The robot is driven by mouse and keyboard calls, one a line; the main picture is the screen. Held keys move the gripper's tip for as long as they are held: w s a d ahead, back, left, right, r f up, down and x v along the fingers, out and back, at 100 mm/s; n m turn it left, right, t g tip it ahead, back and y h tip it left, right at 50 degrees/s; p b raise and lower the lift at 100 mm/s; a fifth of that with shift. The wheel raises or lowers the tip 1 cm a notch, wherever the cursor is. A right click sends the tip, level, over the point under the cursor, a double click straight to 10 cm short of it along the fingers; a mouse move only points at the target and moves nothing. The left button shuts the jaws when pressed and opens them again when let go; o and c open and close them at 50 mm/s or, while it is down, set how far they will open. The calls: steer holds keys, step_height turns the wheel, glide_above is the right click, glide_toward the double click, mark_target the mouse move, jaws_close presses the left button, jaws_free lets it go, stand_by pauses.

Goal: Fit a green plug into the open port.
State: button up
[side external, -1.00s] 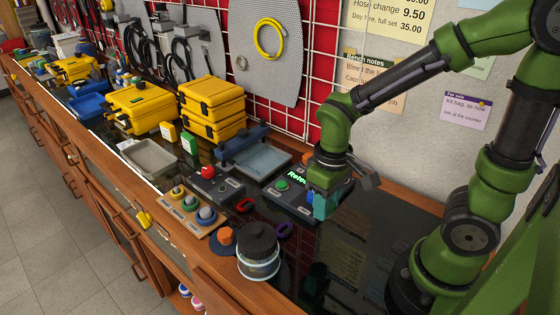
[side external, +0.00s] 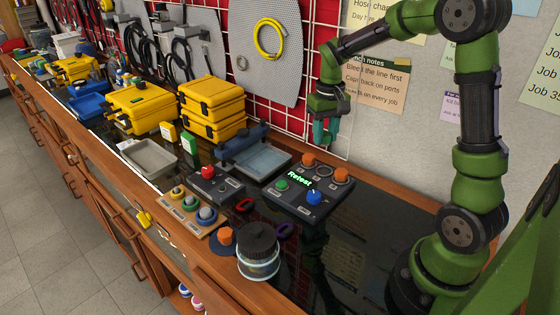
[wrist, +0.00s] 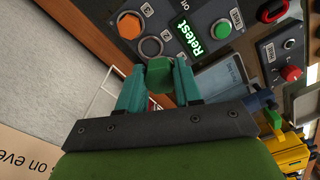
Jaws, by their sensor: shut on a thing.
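My gripper (wrist: 152,82) is shut on a green hexagonal plug (wrist: 153,72), held between its teal fingertips. In the side external view my gripper (side external: 325,140) hangs above the back edge of the test box (side external: 290,205), clear of it; I cannot make out the plug there. The open port (side external: 325,171) is a pale ring between two orange plugs (side external: 308,159) (side external: 341,175) along the box's back edge. In the wrist view a ring (wrist: 151,46) lies just beyond the green plug, beside an orange plug (wrist: 130,25). The box display (side external: 299,179) reads "Retest".
The box also carries a green button (side external: 282,185) and a blue knob (side external: 314,198). A dark-lidded jar (side external: 258,255) stands in front.

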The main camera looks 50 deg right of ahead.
steer(key=d, duration=0.3)
glide_toward(324, 172)
steer(key=shift+m, duration=0.3)
steer(key=shift+f, duration=2.6)
steer(key=shift+f, duration=0.5)
steer(key=o, duration=1.1)
steer(key=shift+o, duration=0.4)
steer(key=o, duration=0.3)
